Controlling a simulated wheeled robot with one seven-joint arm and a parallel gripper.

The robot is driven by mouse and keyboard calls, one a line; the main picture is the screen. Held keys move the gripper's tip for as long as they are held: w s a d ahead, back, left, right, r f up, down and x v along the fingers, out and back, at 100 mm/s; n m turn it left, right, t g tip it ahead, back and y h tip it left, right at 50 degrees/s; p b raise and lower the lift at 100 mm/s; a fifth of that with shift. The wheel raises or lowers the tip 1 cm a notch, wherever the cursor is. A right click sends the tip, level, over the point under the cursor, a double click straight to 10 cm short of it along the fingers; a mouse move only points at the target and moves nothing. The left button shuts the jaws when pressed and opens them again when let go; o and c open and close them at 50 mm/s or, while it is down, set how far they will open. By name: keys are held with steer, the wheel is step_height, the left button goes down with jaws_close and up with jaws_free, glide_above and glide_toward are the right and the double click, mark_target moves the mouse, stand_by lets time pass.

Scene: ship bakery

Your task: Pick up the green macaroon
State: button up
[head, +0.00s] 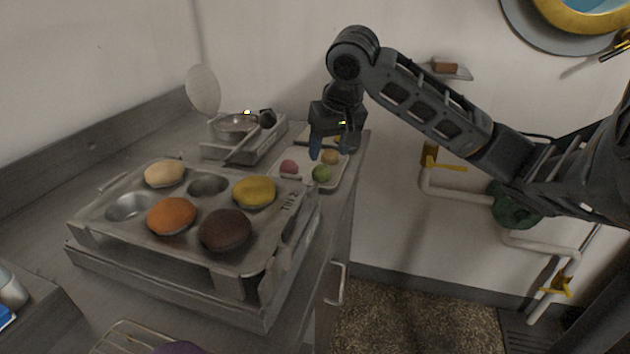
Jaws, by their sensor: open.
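The green macaroon (321,173) is a small round green piece on a pale tray (299,180) near the back right of the counter. A pink macaroon (289,167) lies to its left and a yellowish one (330,157) lies just behind it. My gripper (330,155) points down above the tray, slightly behind the green macaroon in the picture. Its fingers are apart with nothing seen between them. The exact height of the fingertips over the tray cannot be told.
A muffin tin (130,234) with several coloured cakes stands on the counter in front. A scale with a metal bowl (233,127) stands left of the tray. The counter's right edge is close to the tray. A wall and pipes (465,199) lie to the right.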

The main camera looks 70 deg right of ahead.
mark_target(322, 168)
steer(key=x, duration=0.7)
steer(key=shift+w+f, duration=0.1)
steer(key=shift+w, duration=0.1)
steer(key=shift+c, duration=0.2)
steer(key=c, duration=0.5)
